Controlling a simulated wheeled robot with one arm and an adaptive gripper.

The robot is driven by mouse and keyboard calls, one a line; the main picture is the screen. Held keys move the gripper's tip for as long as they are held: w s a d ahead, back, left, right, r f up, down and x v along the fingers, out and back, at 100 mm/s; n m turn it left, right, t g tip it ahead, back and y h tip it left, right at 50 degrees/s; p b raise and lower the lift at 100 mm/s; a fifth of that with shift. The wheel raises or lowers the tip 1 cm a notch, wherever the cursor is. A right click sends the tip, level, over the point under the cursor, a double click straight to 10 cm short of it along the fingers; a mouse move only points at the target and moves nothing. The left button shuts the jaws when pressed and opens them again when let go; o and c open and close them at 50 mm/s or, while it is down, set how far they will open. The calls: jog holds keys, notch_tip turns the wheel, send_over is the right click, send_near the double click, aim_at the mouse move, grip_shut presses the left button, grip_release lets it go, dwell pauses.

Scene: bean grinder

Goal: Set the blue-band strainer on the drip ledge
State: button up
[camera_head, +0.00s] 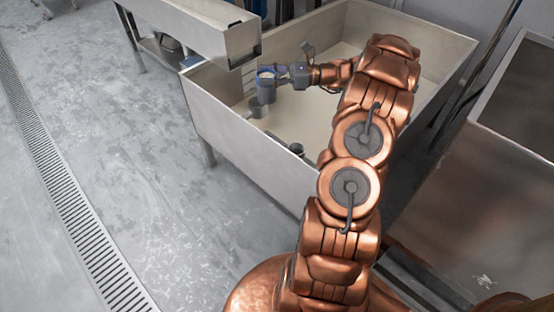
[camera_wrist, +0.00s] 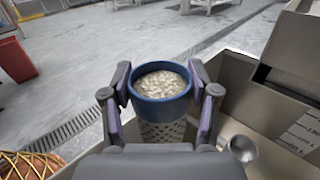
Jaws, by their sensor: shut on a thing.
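The blue-band strainer (camera_wrist: 161,109) is in my gripper (camera_wrist: 163,98). It has a wide blue rim band, a perforated pale body below, and whitish, bean-like pieces inside. It looks upright, with one finger pressed on each side of the band. In the head view the strainer (camera_head: 266,84) hangs at the near left side of a large pale basin (camera_head: 235,143), just below the end of a metal trough. My gripper (camera_head: 272,73) reaches it from the right. I cannot make out which surface is the drip ledge.
The metal trough (camera_head: 205,37) juts over the basin's left corner, close to my gripper. A small round metal cup (camera_wrist: 243,148) is to the right of the strainer. Dark items (camera_head: 297,149) sit at the basin's near wall. A red bin (camera_wrist: 16,59) stands on the open floor.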

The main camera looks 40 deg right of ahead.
jog(key=shift+w+f+b, duration=0.15)
jog(key=shift+f+b, duration=2.4)
jog(key=shift+f, duration=1.2)
jog(key=shift+w+f+b, duration=0.15)
jog(key=shift+f+b, duration=2.4)
jog(key=shift+f, duration=1.25)
jog(key=shift+w+f+b, duration=0.15)
jog(key=shift+f+b, duration=2.4)
jog(key=shift+f, duration=1.2)
jog(key=shift+a, duration=0.1)
jog(key=o, duration=1.2)
jog(key=shift+f, duration=0.1)
jog(key=shift+o, duration=0.2)
jog(key=p+v, duration=0.3)
jog(key=v, duration=0.3)
jog(key=shift+s+d, duration=0.15)
jog(key=shift+d, duration=0.2)
jog(key=shift+s+d, duration=0.3)
